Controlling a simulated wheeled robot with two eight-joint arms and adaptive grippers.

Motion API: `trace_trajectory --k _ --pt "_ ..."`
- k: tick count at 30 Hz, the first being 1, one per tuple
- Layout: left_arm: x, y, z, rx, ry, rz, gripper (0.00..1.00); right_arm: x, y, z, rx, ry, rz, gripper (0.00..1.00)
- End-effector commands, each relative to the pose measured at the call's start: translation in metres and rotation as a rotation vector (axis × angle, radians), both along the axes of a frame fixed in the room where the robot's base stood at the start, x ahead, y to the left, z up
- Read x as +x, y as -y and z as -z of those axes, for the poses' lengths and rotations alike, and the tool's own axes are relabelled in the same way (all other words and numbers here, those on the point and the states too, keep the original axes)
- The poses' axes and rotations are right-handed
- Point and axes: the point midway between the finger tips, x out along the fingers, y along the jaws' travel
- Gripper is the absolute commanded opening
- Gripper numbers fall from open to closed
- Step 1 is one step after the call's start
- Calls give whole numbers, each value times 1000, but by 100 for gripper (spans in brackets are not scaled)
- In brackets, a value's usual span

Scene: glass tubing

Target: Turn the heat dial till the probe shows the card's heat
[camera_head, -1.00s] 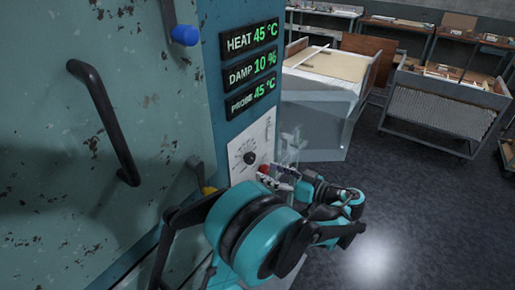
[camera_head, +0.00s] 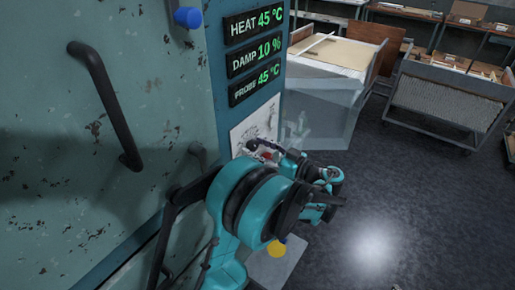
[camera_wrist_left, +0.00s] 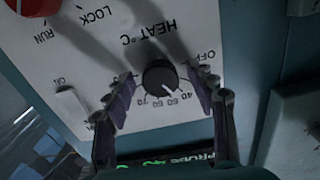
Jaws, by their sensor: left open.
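The black heat dial (camera_wrist_left: 160,77) is on a white control panel (camera_wrist_left: 95,60) marked HEAT °C, with OFF and numbers around it. Its white mark points to the lower right in the left wrist view, near the low numbers. My left gripper (camera_wrist_left: 161,84) is open, with one finger on each side of the dial; I cannot tell if they touch it. In the head view my arm hides the dial. The heat readout (camera_head: 257,24) shows 45 °C and the probe readout (camera_head: 254,84) shows 45 °C. I cannot make out the card. My right gripper is out of view.
The damp readout (camera_head: 255,56) shows 10 %. A red knob (camera_wrist_left: 36,5) by RUN and LOCK and a white switch (camera_wrist_left: 72,105) share the panel. A black door handle (camera_head: 108,105) and a blue knob (camera_head: 188,17) are at left. A clear open box and carts stand to the right.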

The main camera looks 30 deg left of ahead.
Motion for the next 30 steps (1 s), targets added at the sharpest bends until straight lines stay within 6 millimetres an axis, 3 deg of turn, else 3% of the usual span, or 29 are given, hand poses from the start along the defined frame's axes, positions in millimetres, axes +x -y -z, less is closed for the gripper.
trace_trajectory --k 2,6,8,13,21,29,30 --pt "0 0 0 0 0 0 56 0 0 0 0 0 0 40" --pt "0 0 0 0 0 0 19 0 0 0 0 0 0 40" --pt "0 0 0 0 0 0 6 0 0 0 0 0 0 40" --pt "0 0 0 2 -20 0 6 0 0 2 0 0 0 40" --pt "0 0 1 15 -196 0 6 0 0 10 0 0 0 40" --pt "0 0 0 16 -201 0 6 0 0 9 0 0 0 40" --pt "0 0 0 16 -201 0 43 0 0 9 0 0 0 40"
